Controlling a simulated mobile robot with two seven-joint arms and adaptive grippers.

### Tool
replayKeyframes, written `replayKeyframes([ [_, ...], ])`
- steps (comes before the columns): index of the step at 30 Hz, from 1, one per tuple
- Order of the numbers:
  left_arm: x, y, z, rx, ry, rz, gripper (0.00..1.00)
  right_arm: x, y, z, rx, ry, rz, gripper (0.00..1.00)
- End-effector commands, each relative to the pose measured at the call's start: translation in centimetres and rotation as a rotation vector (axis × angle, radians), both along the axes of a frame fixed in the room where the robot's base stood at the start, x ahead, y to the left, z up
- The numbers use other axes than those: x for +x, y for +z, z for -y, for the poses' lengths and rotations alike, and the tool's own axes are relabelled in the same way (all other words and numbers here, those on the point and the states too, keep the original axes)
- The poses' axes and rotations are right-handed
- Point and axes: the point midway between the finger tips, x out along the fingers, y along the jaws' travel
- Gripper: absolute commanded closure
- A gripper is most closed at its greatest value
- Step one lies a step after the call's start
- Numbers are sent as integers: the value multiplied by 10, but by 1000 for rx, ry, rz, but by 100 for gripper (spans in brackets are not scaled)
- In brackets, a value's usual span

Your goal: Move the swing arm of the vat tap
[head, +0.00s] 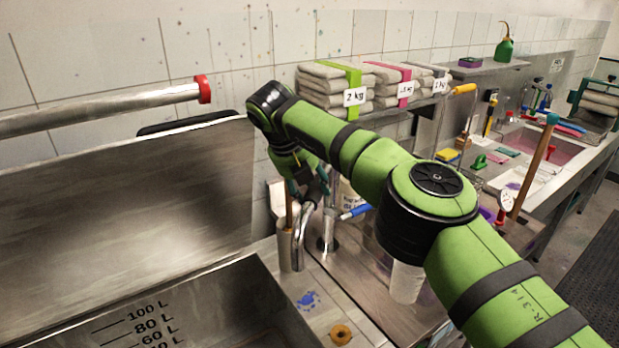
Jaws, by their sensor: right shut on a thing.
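The vat tap (329,229) stands on the counter just right of the vat, a steel upright with a blue lever (355,211). Its swing arm (301,238) is a bent steel pipe that hangs down at the vat's right rim. My right gripper (307,187) is at the top of this pipe and shut on it. My right arm comes in from the lower right, and its wrist and fingers hide part of the tap's top. The steel vat (262,290) is open, with litre marks inside. My left gripper is not in view.
The vat's raised lid (130,195) and a steel bar with a red end (204,89) fill the left. A steel cup (286,250) with a wooden stick stands beside the tap. Grey cloth stacks (322,88) lie on a shelf behind. A white beaker (406,282) is under my arm.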

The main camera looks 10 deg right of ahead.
Motion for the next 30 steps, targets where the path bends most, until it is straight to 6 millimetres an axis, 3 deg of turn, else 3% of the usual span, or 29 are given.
replayKeyframes([
  [20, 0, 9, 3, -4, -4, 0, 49, 1, -1, 0, 6, -55, -1, 100],
  [21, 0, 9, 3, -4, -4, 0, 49, 1, -1, 0, 6, -55, -1, 45],
  [22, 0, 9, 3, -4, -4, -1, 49, 1, -1, 0, 5, -54, -1, 33],
  [23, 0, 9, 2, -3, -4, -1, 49, 1, -1, 0, 5, -54, -1, 28],
  [30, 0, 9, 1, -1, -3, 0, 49, 1, 0, 0, 4, -54, 0, 28],
])
